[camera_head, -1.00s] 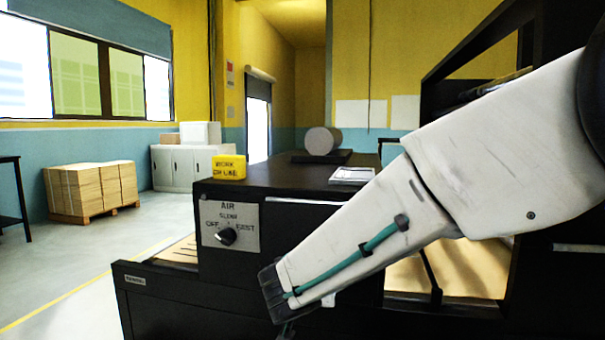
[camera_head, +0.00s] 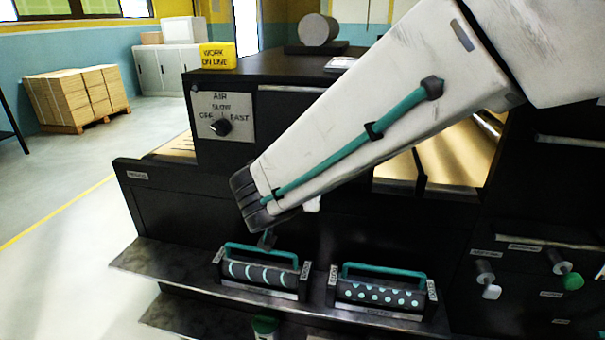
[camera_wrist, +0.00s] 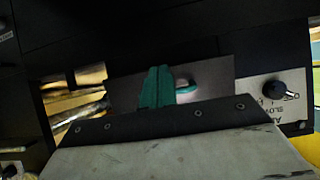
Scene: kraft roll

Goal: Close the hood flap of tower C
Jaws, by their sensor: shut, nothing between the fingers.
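My gripper (camera_wrist: 157,82) shows in the wrist view as two teal fingers pressed together, with nothing between them. A grey-brown plate (camera_wrist: 214,72) lies beyond the fingers, and a small teal loop (camera_wrist: 187,88) shows just right of them. I cannot tell whether that plate is the hood flap, or whether the fingers touch it. In the head view my white arm reaches down left across the black machine (camera_head: 330,110), and its dark end is above the lower shelf. The fingers are not clear there. No tower marked C can be read in either view.
Two black cartridges with teal handles, one striped (camera_head: 258,273) and one dotted (camera_head: 380,294), sit on a shelf (camera_head: 150,258). An air knob panel (camera_head: 222,117) and a yellow block (camera_head: 218,56) are behind.

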